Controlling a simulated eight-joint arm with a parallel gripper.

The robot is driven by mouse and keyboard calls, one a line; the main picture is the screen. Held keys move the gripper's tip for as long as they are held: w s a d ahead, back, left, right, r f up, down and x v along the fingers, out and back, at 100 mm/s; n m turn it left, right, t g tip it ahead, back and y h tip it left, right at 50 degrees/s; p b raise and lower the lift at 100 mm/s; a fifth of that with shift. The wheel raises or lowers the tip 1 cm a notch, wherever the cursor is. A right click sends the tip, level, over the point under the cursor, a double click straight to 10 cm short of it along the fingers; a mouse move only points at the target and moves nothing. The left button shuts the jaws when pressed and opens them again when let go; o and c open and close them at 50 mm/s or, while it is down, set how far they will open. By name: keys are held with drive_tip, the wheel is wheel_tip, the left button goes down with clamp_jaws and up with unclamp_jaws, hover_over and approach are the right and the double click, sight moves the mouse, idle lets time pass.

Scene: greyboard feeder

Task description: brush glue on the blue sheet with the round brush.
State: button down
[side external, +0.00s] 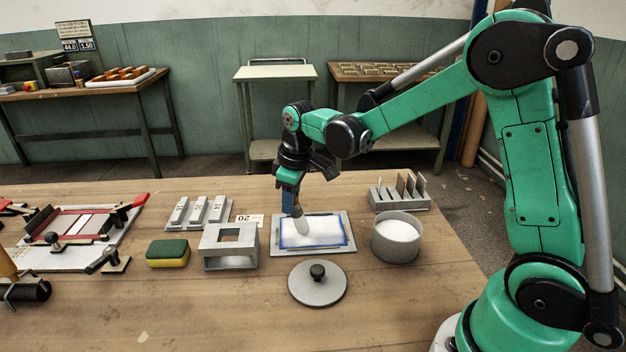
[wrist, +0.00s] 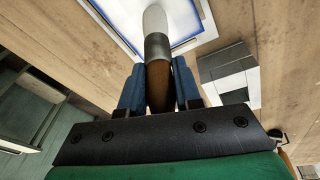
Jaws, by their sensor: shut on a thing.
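The blue sheet (side external: 347,238) lies on a grey board (side external: 351,251) in the middle of the table. White glue covers most of it, and blue shows as a border around the edge. It also shows in the wrist view (wrist: 116,27). My gripper (side external: 293,196) is above the sheet's left part, shut on the round brush (side external: 299,222). In the wrist view the brush's brown handle (wrist: 173,80) sits between the two blue fingers, with a grey ferrule and pale bristles over the white area. The bristles point down at the sheet; whether they touch it I cannot tell.
A round pot of white glue (side external: 396,240) stands right of the board, and its lid (side external: 318,283) lies in front. A grey block with a square opening (side external: 229,248) and a sponge (side external: 168,253) are at left. A slotted rack (side external: 399,193) stands behind the pot.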

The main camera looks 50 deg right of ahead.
drive_tip(key=shift+w+a, duration=1.35)
drive_tip(key=shift+a, duration=0.05)
drive_tip(key=shift+w+a, duration=0.2)
drive_tip(key=shift+a, duration=0.1)
drive_tip(key=shift+s+a, duration=0.25)
drive_tip(key=shift+s, duration=0.1)
drive_tip(key=shift+s+a, duration=0.1)
drive_tip(key=shift+s, duration=0.15)
drive_tip(key=shift+s+d, duration=0.3)
drive_tip(key=shift+d, duration=0.1)
drive_tip(key=shift+s+d, duration=4.2)
wheel_tip(320, 180, up, 8)
